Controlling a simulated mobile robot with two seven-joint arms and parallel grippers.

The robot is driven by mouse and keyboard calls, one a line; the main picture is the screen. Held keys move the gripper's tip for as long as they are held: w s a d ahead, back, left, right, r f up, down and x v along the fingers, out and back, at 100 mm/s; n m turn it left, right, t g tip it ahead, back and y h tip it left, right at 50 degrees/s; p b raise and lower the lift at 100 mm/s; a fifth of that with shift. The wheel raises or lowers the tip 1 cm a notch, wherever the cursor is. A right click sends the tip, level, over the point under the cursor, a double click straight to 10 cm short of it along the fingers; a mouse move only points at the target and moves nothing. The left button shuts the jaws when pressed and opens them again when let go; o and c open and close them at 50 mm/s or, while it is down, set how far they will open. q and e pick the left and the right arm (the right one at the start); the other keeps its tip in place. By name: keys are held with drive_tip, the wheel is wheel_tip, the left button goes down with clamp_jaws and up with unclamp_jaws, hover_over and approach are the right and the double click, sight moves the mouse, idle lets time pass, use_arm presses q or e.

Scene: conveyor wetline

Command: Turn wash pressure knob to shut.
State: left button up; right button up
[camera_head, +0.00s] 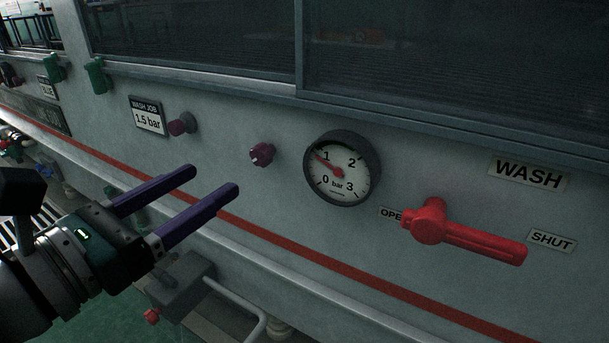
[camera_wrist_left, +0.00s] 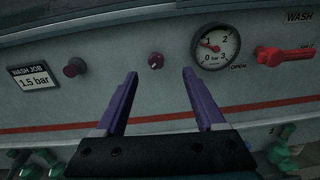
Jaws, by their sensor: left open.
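A small maroon knob (camera_head: 262,155) sits on the grey panel just left of the round pressure gauge (camera_head: 363,184); its red needle points close to 1 bar. A second maroon knob (camera_head: 183,123) sits beside the "WASH JOB 1.5 bar" sign (camera_head: 147,116). A red lever (camera_head: 470,240) under the WASH label (camera_head: 528,173) points right toward SHUT; its hub partly covers the OPEN label. My left gripper (camera_head: 212,181) is open and empty, below and apart from the knobs. In the left wrist view the gauge-side knob (camera_wrist_left: 156,60) appears between the fingertips. My right gripper is out of view.
A dark window with a ledge (camera_head: 200,77) runs above the panel. A red stripe (camera_head: 290,253) and a rail run below. A grey box (camera_head: 180,284) with a pipe is under my gripper. Green fittings (camera_head: 96,76) stand at upper left.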

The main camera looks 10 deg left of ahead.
sight(257, 156)
use_arm(q)
drive_tip(key=shift+n+y, duration=0.3)
drive_tip(key=shift+n, duration=0.1)
drive_tip(key=b+x, duration=0.1)
drive_tip(key=x, duration=0.2)
drive_tip(key=b+x, duration=0.1)
drive_tip(key=x, duration=0.2)
drive_tip(key=f+x, duration=0.1)
drive_tip(key=x, duration=0.3)
drive_tip(key=shift+w+a+f+b, duration=0.15)
drive_tip(key=shift+a+b, duration=0.2)
drive_tip(key=shift+b, duration=0.05)
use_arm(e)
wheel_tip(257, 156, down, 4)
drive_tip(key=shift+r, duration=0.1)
use_arm(q)
drive_tip(key=shift+c, duration=0.4)
clamp_jaws()
